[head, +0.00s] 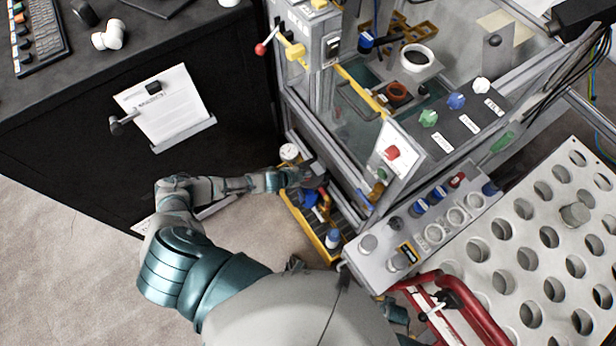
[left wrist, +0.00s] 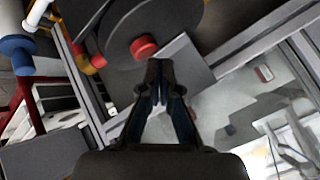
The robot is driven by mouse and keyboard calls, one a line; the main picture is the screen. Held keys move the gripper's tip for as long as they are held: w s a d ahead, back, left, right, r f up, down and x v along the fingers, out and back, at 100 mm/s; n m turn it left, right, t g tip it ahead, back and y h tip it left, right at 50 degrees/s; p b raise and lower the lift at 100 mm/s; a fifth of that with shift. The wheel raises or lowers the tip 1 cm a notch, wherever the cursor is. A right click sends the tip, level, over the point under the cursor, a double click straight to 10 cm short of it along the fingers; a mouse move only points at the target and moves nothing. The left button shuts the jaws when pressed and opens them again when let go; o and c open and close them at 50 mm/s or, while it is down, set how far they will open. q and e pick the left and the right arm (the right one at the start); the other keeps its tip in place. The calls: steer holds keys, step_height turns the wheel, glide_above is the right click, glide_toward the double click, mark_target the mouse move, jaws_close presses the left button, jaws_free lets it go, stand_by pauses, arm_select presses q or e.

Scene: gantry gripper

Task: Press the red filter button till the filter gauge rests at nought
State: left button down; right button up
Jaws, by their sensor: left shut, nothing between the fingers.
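In the left wrist view, a round red button (left wrist: 143,47) sits on a large dark disc (left wrist: 172,22). My left gripper (left wrist: 158,75) is shut and empty, its tips close to the button, just below it in the picture. I cannot tell whether they touch it. In the head view, my left gripper (head: 312,172) is at the lower side of the machine frame, above a yellow tray. A small round white-faced dial (head: 289,152), perhaps the filter gauge, stands beside it; its needle is too small to read. The button is not clearly visible there. My right gripper is not in view.
The metal machine frame (head: 350,172) rises right of my left gripper. The yellow tray (head: 306,236) holds blue and red items. A black cabinet (head: 75,150) stands left. A control panel (head: 420,232) and perforated white table (head: 520,262) lie right.

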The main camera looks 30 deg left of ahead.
arm_select(q)
steer(key=shift+a+f, duration=0.25)
steer(key=shift+a, duration=0.3)
steer(key=shift+d, duration=0.55)
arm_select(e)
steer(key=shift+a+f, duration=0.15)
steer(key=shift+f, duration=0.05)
